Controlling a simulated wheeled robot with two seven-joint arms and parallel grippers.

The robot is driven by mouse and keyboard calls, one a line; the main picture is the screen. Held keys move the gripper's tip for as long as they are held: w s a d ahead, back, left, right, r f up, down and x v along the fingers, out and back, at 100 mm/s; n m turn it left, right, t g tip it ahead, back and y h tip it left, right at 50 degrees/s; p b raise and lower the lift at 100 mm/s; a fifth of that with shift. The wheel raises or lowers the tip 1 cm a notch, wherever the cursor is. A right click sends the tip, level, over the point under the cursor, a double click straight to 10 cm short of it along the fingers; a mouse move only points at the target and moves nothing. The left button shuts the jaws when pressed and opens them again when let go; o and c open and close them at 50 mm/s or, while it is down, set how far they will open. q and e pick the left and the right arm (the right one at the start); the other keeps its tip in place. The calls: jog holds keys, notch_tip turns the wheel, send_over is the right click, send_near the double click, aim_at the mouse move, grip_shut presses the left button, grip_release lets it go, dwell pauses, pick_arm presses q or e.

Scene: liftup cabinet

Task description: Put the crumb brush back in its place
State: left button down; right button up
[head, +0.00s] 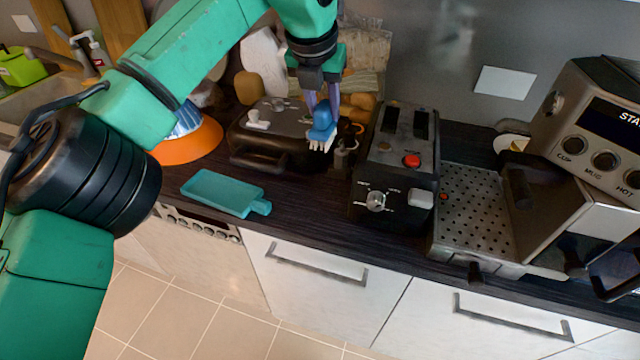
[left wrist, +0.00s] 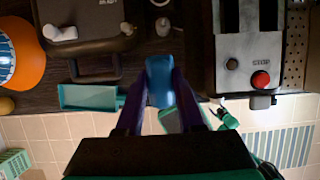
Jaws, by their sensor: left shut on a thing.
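The crumb brush (head: 322,121) is blue with pale bristles pointing down. My left gripper (head: 321,103) is shut on it, with purple fingers either side, and holds it above the counter between the black lidded appliance and the toaster. In the left wrist view the blue brush (left wrist: 160,82) sits between the fingertips (left wrist: 155,90). A teal tray, like a dustpan (head: 222,192), lies on the counter to the left and nearer the front edge, apart from the brush; it also shows in the left wrist view (left wrist: 88,97). My right gripper is not visible.
The black appliance (head: 262,150) stands left of the brush, and the toaster (head: 392,170) stands right. An orange bowl (head: 190,142) is at the left, and a coffee machine (head: 590,150) at the right. Small metal-looking items (head: 343,157) stand beside the brush. Counter around the teal tray is clear.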

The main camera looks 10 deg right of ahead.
aim_at(323, 133)
pick_arm(q)
jog(key=s+f, duration=0.3)
jog(key=f, duration=0.1)
jog(key=shift+a+f, duration=0.1)
jog(key=shift+a, duration=0.05)
notch_tip(323, 133, down, 13)
jog(key=p, duration=0.3)
jog(key=shift+w+f, duration=0.1)
jog(key=shift+f, duration=0.25)
jog(key=shift+w+f, duration=0.1)
jog(key=c, duration=1)
grip_release()
jog(key=shift+f, duration=0.1)
jog(key=o, duration=0.5)
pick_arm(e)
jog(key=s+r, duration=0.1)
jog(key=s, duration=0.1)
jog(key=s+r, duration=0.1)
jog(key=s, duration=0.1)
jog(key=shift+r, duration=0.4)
